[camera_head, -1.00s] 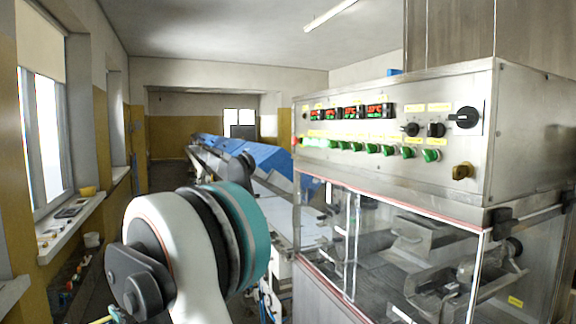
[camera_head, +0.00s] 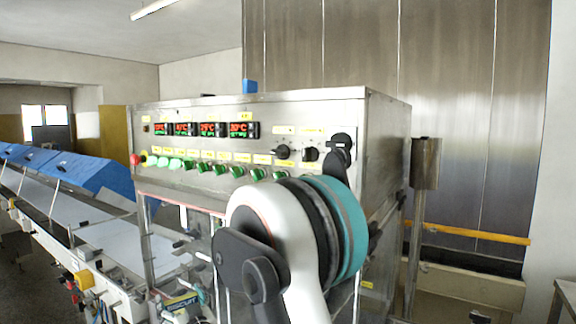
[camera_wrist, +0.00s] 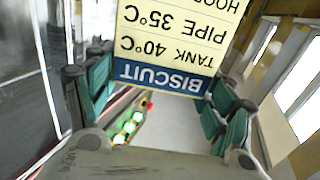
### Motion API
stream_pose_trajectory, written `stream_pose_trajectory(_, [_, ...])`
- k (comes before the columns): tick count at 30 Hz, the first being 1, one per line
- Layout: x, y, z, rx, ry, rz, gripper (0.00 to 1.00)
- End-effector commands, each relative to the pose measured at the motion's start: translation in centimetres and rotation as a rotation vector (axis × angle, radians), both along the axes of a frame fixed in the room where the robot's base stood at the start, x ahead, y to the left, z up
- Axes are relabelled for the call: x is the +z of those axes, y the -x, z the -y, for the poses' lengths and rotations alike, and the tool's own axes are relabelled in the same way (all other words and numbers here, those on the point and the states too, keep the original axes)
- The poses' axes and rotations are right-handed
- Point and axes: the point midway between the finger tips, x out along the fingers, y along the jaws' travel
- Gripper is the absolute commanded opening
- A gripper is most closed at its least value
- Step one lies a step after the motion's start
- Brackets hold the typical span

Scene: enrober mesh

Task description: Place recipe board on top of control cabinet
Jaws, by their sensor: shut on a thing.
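The recipe board (camera_wrist: 170,40) is a cream panel with a dark blue BISCUIT band, upside down in the wrist view. My gripper (camera_wrist: 160,88) is shut on it, with teal finger pads at its two sides. In the head view, its blue BISCUIT band (camera_head: 181,301) shows small and low, left of my arm, and most of the board is out of frame. The control cabinet (camera_head: 385,130) is a steel box with red displays, green buttons and black knobs. My arm covers part of its right front. The board is below and in front of the cabinet, apart from its top.
A small blue object (camera_head: 249,87) shows at the cabinet's top edge. A conveyor with blue covers (camera_head: 85,170) runs back at the left. A steel post (camera_head: 424,165) and yellow rail (camera_head: 470,234) stand to the right. Tall steel panels (camera_head: 440,70) rise behind the cabinet.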

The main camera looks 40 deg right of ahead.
Motion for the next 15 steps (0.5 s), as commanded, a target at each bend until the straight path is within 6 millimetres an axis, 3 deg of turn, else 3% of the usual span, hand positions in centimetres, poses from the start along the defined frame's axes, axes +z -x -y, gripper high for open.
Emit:
stream_pose_trajectory(1, [2.4,0.0,0.0,0.001,0.0,0.001,0.29])
stream_pose_trajectory(15, [13.7,0.0,0.0,0.0,0.0,0.0,0.29])
